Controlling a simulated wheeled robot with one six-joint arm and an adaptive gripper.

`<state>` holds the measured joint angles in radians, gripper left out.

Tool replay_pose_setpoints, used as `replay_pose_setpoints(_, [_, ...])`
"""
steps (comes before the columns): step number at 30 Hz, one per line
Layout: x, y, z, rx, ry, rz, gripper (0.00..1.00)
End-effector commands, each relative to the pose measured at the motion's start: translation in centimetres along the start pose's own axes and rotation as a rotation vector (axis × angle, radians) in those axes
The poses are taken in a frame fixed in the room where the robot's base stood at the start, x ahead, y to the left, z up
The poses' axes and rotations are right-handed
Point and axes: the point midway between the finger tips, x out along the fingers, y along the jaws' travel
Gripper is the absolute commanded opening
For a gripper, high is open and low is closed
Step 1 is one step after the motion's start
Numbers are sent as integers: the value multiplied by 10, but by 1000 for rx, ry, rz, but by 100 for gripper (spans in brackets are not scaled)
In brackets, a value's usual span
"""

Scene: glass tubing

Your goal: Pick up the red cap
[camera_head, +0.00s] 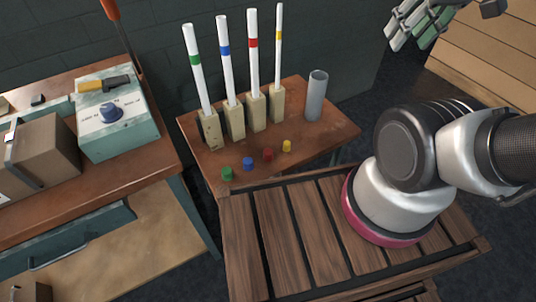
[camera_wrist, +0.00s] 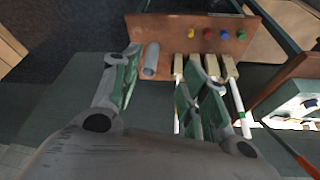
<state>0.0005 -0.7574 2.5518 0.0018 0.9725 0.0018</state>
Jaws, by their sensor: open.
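The red cap (camera_head: 267,154) is a small cap on the wooden side table, between a blue cap (camera_head: 248,163) and a yellow cap (camera_head: 287,146). The red cap also shows at the top of the wrist view (camera_wrist: 194,33). My gripper (camera_head: 430,25) is at the top right of the head view, partly cut off, high up and well away from the cap. In the wrist view my gripper (camera_wrist: 163,72) has its two green-padded fingers spread apart, with nothing held between them.
A green cap (camera_head: 227,173) lies left of the blue one. Behind the caps, several white tubes with coloured bands stand in wooden blocks (camera_head: 234,121). A grey cylinder (camera_head: 316,96) stands to their right. A teal control box (camera_head: 117,118) sits on the left bench.

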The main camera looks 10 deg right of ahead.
Motion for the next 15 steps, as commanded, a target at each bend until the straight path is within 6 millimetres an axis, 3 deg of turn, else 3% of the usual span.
replay_pose_setpoints(2, [0,0,0,0,0,0,44])
replay_pose_setpoints(4, [0,-1,0,-4,0,-2,57])
replay_pose_setpoints(8, [14,-11,-2,-51,-58,-19,58])
replay_pose_setpoints(15, [82,-48,-3,-209,-365,-40,58])
